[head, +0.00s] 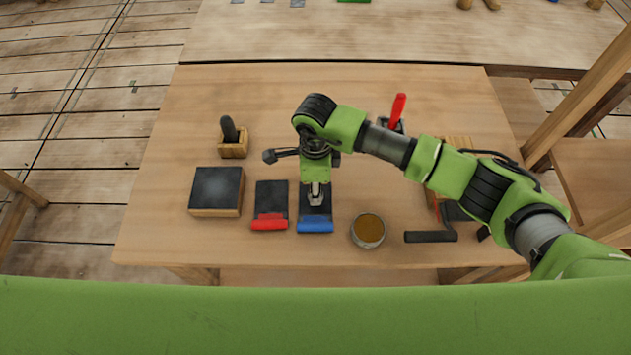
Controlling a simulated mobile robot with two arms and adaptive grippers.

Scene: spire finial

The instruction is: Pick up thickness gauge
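I cannot tell for sure which item is the thickness gauge. My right arm reaches in from the right, and its wrist hangs over the middle of the table. My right gripper (316,196) seems to be the grey end pointing down over a flat dark tool with a blue front edge (315,226). I cannot see whether it touches that tool or whether its fingers are apart. A dark rod with a knob (270,156) shows left of the wrist, partly hidden by it; I cannot tell what it belongs to. My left gripper is not in view.
On the wooden table (180,110) are a dark-topped block (216,190), a wooden holder (233,149), a red-edged flat tool (270,205), a round tin (368,230), a black angled tool (431,237) and a red-handled item (398,108). The back left is clear.

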